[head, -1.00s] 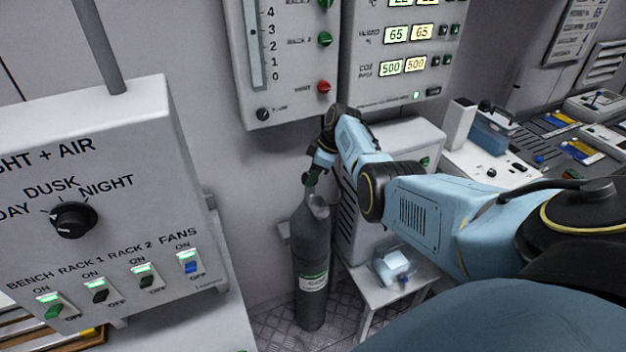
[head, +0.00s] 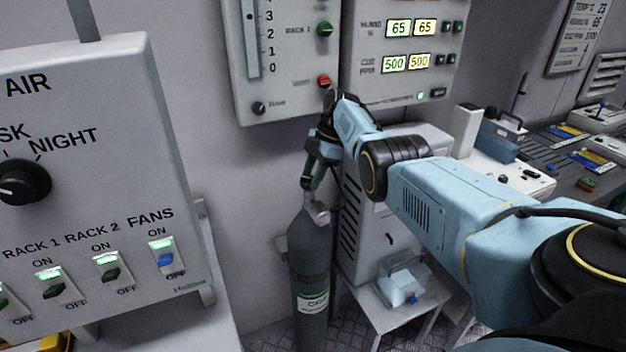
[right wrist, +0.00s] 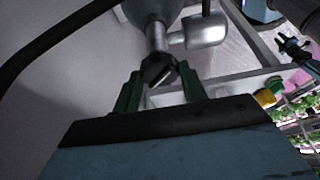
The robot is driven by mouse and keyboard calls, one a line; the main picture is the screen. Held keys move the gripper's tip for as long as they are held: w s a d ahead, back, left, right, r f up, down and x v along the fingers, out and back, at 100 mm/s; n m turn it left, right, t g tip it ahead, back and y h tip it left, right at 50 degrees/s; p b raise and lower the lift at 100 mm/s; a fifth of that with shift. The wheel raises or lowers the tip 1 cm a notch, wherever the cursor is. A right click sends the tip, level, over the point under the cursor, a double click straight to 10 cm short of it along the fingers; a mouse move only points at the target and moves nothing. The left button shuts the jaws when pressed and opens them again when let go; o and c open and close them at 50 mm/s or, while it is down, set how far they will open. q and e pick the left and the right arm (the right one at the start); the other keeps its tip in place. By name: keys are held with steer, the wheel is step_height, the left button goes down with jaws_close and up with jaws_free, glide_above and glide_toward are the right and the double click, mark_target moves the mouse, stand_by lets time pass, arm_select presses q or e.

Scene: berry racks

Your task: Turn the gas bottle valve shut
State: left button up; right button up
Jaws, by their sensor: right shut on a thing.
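The grey gas bottle (head: 309,262) stands upright on the floor by the wall, with a green-banded label low on its front. Its metal valve neck (head: 317,213) is at the top. My right gripper (head: 312,184) points down over the valve. In the right wrist view, its two green fingers (right wrist: 160,84) are shut on the dark valve knob (right wrist: 158,68), one on each side. The bottle's shoulder and a metal side outlet (right wrist: 205,31) show beyond the knob. In the head view the fingers mostly hide the knob. My left gripper is not in view.
A grey control panel (head: 288,104) hangs on the wall just above my right gripper. A light-grey louvred cabinet (head: 376,226) on a low stand is close to the bottle's right. A switch box (head: 85,210) fills the left. Open wall lies left of the bottle.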

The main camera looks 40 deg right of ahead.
steer(key=shift+a, duration=0.1)
stand_by(0.3)
steer(key=o, duration=1)
steer(key=shift+c, duration=0.2)
steer(key=v, duration=0.7)
steer(key=shift+r, duration=0.2)
steer(key=shift+s, duration=0.1)
